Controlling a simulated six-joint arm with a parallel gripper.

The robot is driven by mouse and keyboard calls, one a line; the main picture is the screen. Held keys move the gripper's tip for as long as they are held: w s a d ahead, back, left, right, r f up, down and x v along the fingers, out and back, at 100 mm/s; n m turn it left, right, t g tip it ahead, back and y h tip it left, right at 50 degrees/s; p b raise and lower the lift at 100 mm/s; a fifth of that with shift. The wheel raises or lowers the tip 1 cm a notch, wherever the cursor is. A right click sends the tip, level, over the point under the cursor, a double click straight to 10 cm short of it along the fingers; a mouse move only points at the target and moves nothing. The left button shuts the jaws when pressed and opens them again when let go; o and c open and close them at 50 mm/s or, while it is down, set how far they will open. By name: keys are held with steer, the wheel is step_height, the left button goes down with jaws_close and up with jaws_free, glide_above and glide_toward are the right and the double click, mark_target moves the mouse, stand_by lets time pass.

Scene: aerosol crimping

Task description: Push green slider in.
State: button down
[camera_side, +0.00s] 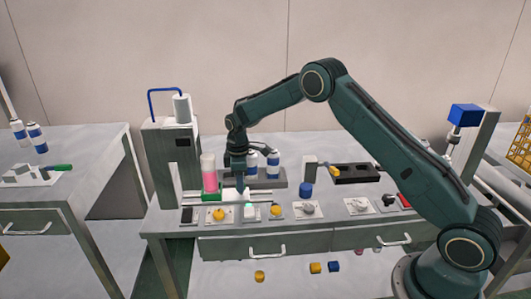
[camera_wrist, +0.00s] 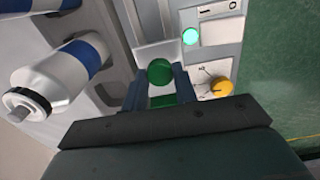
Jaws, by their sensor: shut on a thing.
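The green slider shows a round green knob (camera_wrist: 160,71) in the wrist view, in front of a pale upright plate. My gripper (camera_wrist: 161,80) has one finger on each side of this knob and is shut on it. A darker green part lies between the fingers nearer to the palm. In the side view my gripper (camera_side: 241,190) points down at the front of the bench machine, right of a pink and green cylinder (camera_side: 209,172). The slider's knob is hard to make out there. How far in the slider sits cannot be told.
A yellow knob (camera_wrist: 219,87) and a lit green lamp (camera_wrist: 190,36) are close to the right of the gripper. More knobs (camera_side: 308,209) line the bench's front edge.

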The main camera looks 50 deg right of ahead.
mark_target(224, 194)
steer(key=shift+w+a+r, duration=0.1)
steer(key=shift+w+a, duration=1.8)
steer(key=shift+w, duration=0.05)
steer(key=c, duration=1.1)
jaws_free()
steer(key=shift+a, duration=0.1)
steer(key=shift+c, duration=0.2)
steer(key=shift+o, duration=0.2)
step_height(224, 194, up, 14)
